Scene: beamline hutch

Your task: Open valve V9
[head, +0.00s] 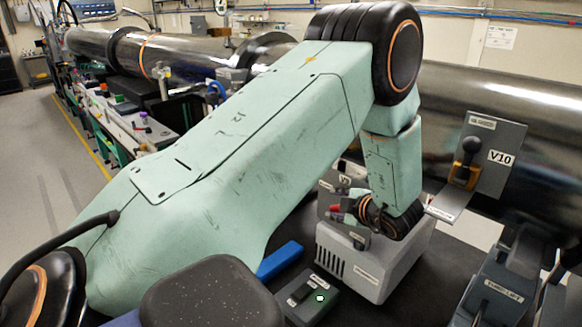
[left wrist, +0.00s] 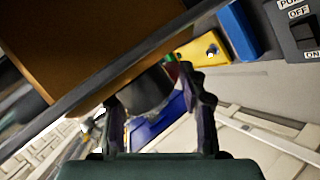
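A small grey panel (head: 328,187) shows partly behind my left arm in the head view. Its label is too small to read surely, and my arm hides most of what is there, so I cannot clearly make out V9 or its handle. My left gripper is mostly hidden by its own wrist in the head view. In the left wrist view the left gripper (left wrist: 160,125) has its two dark fingers apart. A dark rounded piece (left wrist: 146,90) lies just ahead of and partly between them; I cannot tell whether they touch it. My right gripper is not in view.
Valve V10 (head: 466,160), with a black knob and yellow body, is on the large steel pipe (head: 440,105) at right. A grey box (head: 375,272) stands below my wrist.

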